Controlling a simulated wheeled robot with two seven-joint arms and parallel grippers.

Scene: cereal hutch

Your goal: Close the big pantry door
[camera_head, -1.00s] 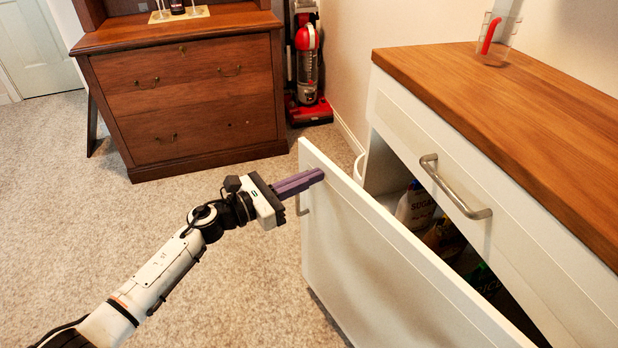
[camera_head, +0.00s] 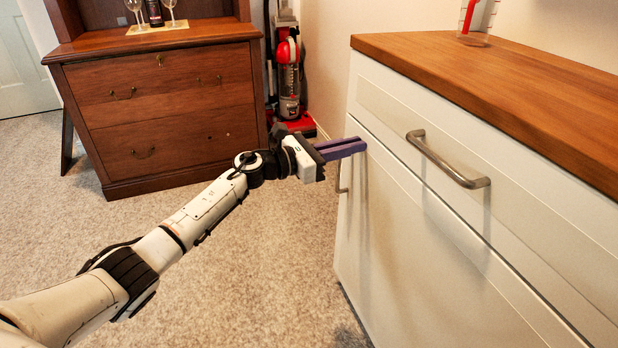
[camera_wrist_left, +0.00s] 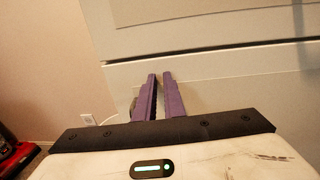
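The big pantry door (camera_head: 425,245) is the white panel below the drawer in the head view. It stands almost flush with the cabinet front, with a thin dark line along its top edge; I cannot tell if it is fully shut. Its metal handle (camera_head: 343,177) is at its left edge, partly behind my fingers. My left gripper (camera_head: 362,147) has its purple fingers close together, with nothing visible between them. The tips are at the door's upper left corner and seem to touch its face. In the left wrist view the fingers (camera_wrist_left: 160,75) point at the white front. My right gripper is not in view.
A white drawer (camera_head: 480,170) with a bar handle (camera_head: 447,160) is above the door, under a wooden top (camera_head: 480,75) bearing a clear cup (camera_head: 477,22). A brown chest (camera_head: 165,110) and red vacuum (camera_head: 290,85) stand behind. The carpet (camera_head: 260,270) is clear.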

